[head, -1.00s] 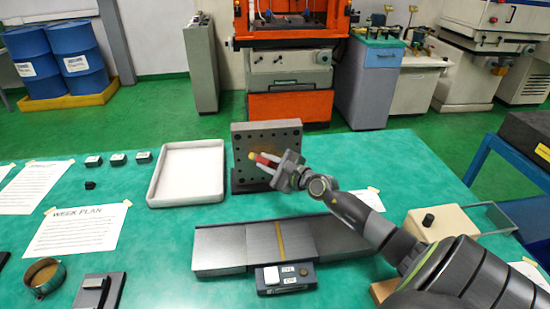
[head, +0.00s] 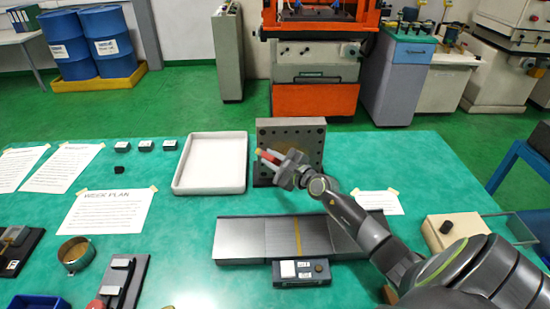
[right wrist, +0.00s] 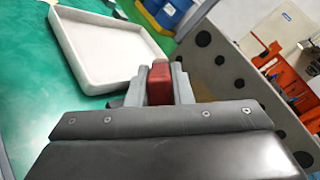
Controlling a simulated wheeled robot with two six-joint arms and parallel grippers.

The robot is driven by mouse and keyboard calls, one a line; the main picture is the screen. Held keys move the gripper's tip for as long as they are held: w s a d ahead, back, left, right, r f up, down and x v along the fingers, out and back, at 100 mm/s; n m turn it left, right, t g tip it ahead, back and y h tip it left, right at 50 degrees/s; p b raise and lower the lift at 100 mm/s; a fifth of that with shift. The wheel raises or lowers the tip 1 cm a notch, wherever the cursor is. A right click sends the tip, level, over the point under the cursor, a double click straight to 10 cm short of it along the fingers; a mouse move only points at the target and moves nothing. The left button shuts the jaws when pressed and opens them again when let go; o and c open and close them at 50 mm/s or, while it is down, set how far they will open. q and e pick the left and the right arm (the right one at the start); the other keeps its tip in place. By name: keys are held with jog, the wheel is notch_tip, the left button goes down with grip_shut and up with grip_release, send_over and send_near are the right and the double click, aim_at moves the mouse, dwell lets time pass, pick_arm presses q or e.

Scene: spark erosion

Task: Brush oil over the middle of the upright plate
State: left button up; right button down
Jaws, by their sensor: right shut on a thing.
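The upright plate (head: 312,132) is a grey block with dark holes along its edges, standing on a dark base at the back of the table. A brownish patch shows on its middle, partly behind my gripper. My right gripper (head: 280,163) is in front of the plate's lower left part, shut on a red-handled brush (head: 268,158) with a pale yellowish tip near the plate's left edge. In the right wrist view the red brush (right wrist: 160,84) sits between the fingers and the plate (right wrist: 215,68) is to its right. I cannot tell whether the tip touches. My left gripper is out of view.
A white tray (head: 179,184) lies left of the plate. A grey flat bar assembly (head: 240,240) lies in front, with a small switch box (head: 318,271). A round brass-coloured cup (head: 75,253) is at left. A beige box (head: 452,231) is at right.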

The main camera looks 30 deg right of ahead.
jog(key=shift+r, duration=0.65)
jog(key=shift+s+d+f, duration=0.15)
jog(key=shift+s+d, duration=0.1)
jog(key=shift+d, duration=0.25)
jog(key=s+d+b, duration=0.5)
jog(key=d+b, duration=0.4)
jog(key=shift+s+d, duration=0.15)
jog(key=shift+s, duration=0.2)
